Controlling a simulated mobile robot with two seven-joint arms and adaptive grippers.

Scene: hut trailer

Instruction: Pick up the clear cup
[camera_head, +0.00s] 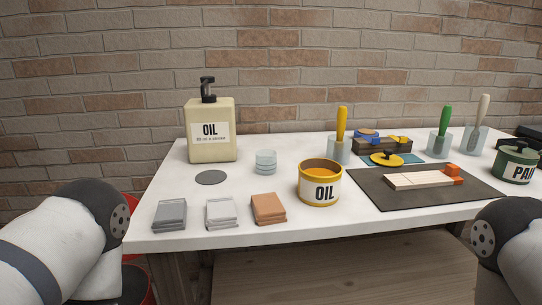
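A clear cup (265,162) of pale bluish glass stands on the white table, between the oil pump bottle and the yellow oil can. It looks short, with ridged sides, and may be a small stack. Other clear cups hold tools: one (338,152) with a yellow-handled tool, one (439,145) with a green-handled tool and one (474,140) with a white-handled tool. Only links of my two arms show at the lower left and lower right corners. Neither of my grippers is in the picture.
On the white table (240,228), a cream oil bottle (210,135) stands behind a grey disc (211,178). Grey (170,214), silver (221,212) and copper (268,208) blocks line the front edge. The oil can (320,190) and dark mat (390,201) are right of the cup.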

